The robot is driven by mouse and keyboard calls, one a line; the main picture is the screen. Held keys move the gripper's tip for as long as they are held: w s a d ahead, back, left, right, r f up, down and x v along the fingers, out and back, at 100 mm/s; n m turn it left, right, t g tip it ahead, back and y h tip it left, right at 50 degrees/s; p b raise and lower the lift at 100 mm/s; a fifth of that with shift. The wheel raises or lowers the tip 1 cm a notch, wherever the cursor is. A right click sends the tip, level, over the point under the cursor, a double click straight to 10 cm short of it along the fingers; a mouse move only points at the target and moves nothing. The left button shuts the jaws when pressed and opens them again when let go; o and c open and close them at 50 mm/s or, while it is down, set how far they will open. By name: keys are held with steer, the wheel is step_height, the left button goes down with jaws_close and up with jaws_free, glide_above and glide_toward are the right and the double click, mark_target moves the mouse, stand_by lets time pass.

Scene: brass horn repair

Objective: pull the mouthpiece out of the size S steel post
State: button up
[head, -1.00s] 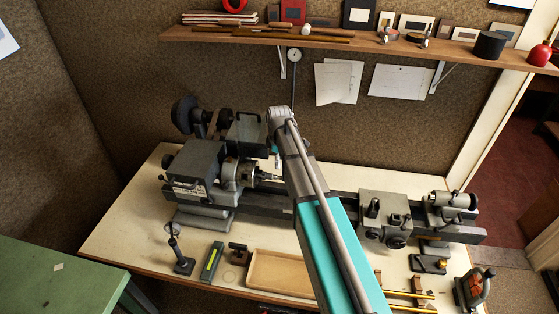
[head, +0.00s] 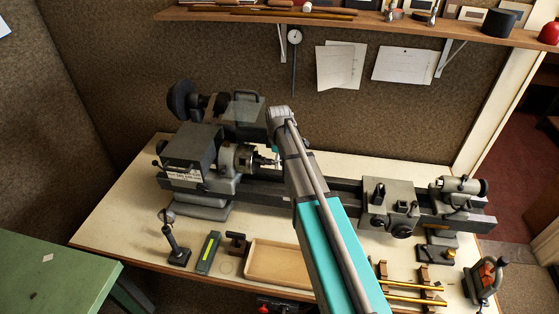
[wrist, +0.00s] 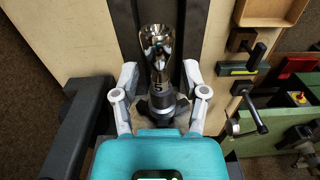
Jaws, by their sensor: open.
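The mouthpiece (wrist: 158,42) is shiny silver metal and shows in the upper middle of the wrist view. Its narrow end meets the steel post (wrist: 158,92), which carries a letter S. The post stands out of the dark lathe chuck (wrist: 160,108), seen also in the head view (head: 243,160). My gripper (wrist: 159,72) is open, with one pale finger on each side of the post and mouthpiece. I see gaps between the fingers and the metal. In the head view my arm hides most of the mouthpiece and my gripper.
The lathe headstock (head: 193,155) is left of the chuck, and the carriage (head: 390,203) and tailstock (head: 458,195) are at the right. A shallow wooden tray (head: 278,278) lies in front, beside small tools. A shelf (head: 350,20) runs along the wall above.

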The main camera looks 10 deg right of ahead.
steer(key=shift+f, duration=0.4)
jaws_close()
steer(key=shift+d, duration=0.1)
stand_by(0.4)
steer(key=shift+s+d, duration=0.3)
steer(key=shift+d, duration=0.45)
steer(key=shift+s+d, duration=0.35)
steer(key=shift+d, duration=0.4)
steer(key=shift+s+d, duration=0.3)
steer(key=shift+d, duration=0.45)
steer(key=s+a+r+p, duration=0.2)
steer(key=s+r+p, duration=0.2)
steer(key=r, duration=0.1)
steer(key=shift+s+p, duration=0.3)
steer(key=shift+p, duration=0.05)
